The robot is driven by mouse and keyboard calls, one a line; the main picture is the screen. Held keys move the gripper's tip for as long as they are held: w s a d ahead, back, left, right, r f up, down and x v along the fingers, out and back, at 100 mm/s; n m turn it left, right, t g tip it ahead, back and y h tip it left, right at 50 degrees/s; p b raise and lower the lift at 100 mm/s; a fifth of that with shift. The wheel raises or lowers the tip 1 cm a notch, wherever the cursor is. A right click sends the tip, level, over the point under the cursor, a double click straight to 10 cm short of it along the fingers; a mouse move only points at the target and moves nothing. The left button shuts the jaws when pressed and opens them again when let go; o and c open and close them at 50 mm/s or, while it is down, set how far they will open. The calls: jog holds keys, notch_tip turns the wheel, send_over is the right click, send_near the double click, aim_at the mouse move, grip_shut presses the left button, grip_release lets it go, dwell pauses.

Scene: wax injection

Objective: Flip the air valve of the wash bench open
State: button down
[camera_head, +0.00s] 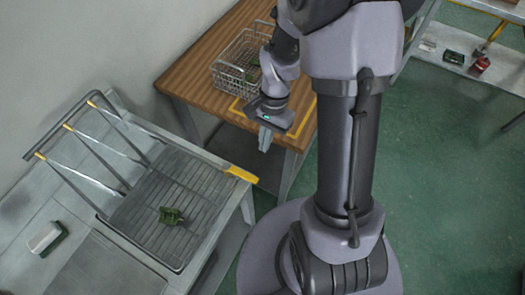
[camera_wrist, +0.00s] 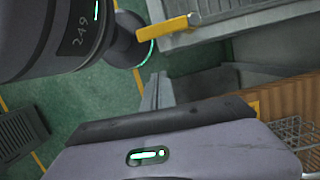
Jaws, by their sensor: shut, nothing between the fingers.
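The wash bench (camera_head: 195,160) stands at the left, with a ribbed grey tray (camera_head: 160,215) set in its top. A yellow bar-like part (camera_head: 242,174), which looks like the valve lever, sticks out from the bench's right edge; it also shows at the top of the wrist view (camera_wrist: 166,30). Whether it is open or closed I cannot tell. My gripper (camera_head: 265,140) is shut and empty, pointing down, up and right of the yellow part in the head view and apart from it. The fingers also show in the wrist view (camera_wrist: 152,92), below the yellow part.
A wooden table (camera_head: 195,75) behind holds a wire basket (camera_head: 238,68) with green pieces. A pipe frame with yellow tips (camera_head: 66,126) stands over the bench. Open green floor lies right.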

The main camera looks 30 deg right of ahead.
jog(key=p+v, duration=0.1)
jog(key=v, duration=0.4)
jog(key=shift+a, duration=0.15)
jog(key=shift+r, duration=0.15)
